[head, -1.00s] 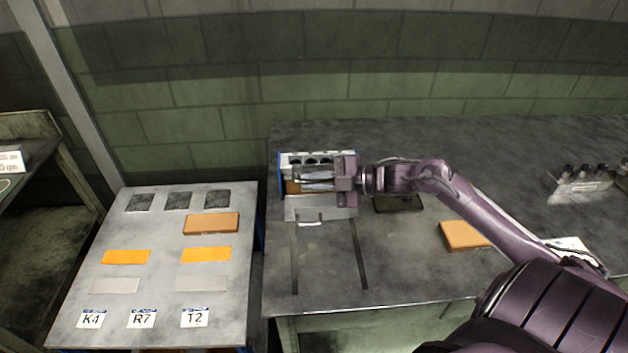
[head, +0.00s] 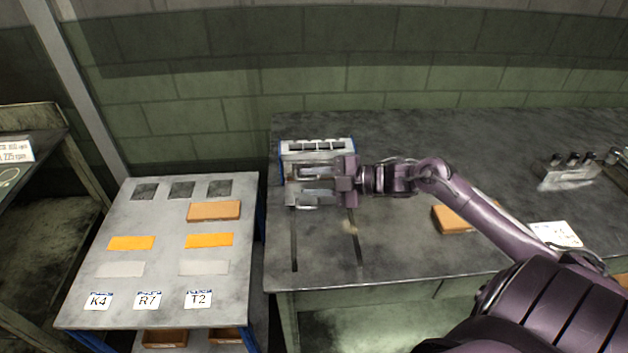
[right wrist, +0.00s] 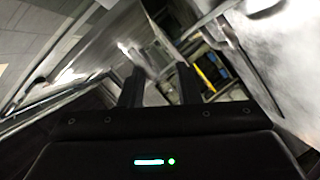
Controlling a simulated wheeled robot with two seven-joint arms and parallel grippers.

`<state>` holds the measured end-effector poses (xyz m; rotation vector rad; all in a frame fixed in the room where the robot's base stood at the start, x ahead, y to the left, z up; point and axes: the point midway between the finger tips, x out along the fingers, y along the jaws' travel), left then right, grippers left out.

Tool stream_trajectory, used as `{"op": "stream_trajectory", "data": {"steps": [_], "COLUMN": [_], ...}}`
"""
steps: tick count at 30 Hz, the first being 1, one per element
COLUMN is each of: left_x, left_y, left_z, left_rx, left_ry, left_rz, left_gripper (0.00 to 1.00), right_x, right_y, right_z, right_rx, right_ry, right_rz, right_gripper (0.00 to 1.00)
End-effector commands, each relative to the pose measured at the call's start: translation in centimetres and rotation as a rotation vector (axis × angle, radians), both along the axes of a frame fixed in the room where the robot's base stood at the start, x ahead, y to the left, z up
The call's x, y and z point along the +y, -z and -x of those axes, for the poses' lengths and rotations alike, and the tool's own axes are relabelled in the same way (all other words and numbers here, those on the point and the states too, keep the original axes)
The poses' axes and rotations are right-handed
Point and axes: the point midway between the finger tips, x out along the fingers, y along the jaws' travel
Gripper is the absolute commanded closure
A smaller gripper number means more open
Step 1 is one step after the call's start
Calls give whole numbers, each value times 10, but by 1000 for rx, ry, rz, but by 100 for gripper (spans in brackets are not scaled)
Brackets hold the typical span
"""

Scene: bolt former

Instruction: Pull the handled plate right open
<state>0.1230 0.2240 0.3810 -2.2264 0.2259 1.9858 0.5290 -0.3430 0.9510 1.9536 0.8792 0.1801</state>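The bolt former (head: 318,146) is a pale block with blue sides and a row of openings along its top, at the back left of the bench. The handled plate (head: 297,201) is a flat grey plate in front of it, above two dark slots in the bench top. My right gripper (head: 310,182) reaches in from the right over the front of the former and the plate. Its two fingers are apart, and they show spread in the right wrist view (right wrist: 158,88). They hide part of the plate and its handle, so I cannot tell whether they touch it. My left gripper is out of view.
An orange-brown block (head: 452,219) lies on the bench beneath my right arm. A metal rack (head: 568,175) and a white card (head: 556,235) are at the right. A side table (head: 165,222) with labelled cards and pads stands left. The bench front is clear.

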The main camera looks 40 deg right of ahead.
Motion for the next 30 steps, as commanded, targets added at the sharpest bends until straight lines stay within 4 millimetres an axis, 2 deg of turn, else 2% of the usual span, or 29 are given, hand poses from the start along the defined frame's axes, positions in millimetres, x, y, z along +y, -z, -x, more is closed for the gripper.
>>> {"op": "stream_trajectory", "data": {"steps": [7,12,21,30], "left_x": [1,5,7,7], "left_y": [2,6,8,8], "left_z": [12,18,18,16], "left_rx": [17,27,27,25], "left_ry": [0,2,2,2], "left_rz": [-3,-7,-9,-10], "left_gripper": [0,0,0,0], "right_x": [-7,-22,-47,-50], "right_y": [-2,-6,-15,-17], "right_z": [7,25,53,56], "right_rx": [-1,1,2,0], "right_ry": [1,1,1,0], "right_rz": [1,1,0,0], "right_gripper": [70,70,70,70]}}
